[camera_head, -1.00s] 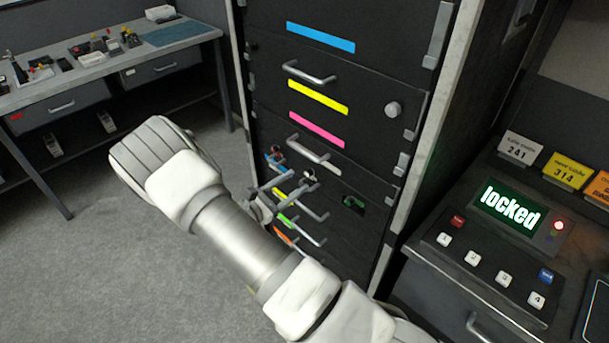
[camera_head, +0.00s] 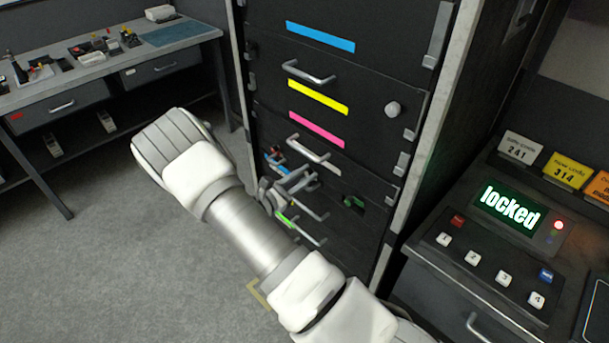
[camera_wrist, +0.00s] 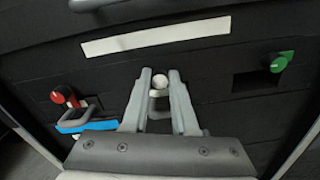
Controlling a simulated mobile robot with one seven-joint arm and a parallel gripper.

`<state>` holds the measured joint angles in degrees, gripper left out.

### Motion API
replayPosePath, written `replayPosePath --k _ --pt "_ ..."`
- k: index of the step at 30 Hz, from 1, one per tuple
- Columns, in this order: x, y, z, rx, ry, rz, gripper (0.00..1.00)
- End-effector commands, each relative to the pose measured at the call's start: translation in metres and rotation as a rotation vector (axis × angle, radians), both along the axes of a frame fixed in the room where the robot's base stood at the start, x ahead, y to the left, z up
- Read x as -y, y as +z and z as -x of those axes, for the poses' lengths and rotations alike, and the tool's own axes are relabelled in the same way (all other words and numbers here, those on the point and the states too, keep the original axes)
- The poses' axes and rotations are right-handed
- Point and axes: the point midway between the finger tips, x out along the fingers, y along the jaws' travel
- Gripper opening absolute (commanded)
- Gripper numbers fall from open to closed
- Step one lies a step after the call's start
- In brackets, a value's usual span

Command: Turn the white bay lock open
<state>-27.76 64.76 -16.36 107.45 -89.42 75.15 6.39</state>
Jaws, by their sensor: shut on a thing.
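The white bay lock (camera_wrist: 161,81) is on the dark drawer front below a white strip (camera_wrist: 157,36) in the wrist view. My gripper (camera_wrist: 160,76) is shut on it, one grey finger at each side. In the head view my gripper (camera_head: 296,183) reaches the same drawer front, and the lock is too small and covered there to make out. How far the lock is turned cannot be told.
A red lock (camera_wrist: 63,96) is at left and a green lock (camera_wrist: 282,62) at right. Several bar handles and coloured strips are close below my gripper. A keypad console (camera_head: 500,250) shows "locked" at right. A workbench (camera_head: 110,70) stands at left; floor is clear.

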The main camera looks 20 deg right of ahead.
Motion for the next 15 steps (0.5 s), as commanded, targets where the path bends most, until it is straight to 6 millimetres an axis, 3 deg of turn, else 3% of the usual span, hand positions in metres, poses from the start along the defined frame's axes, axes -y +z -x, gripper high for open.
replayPosePath --k 15 --pt "-0.0002 0.0013 0.0000 -0.063 0.000 0.027 0.00"
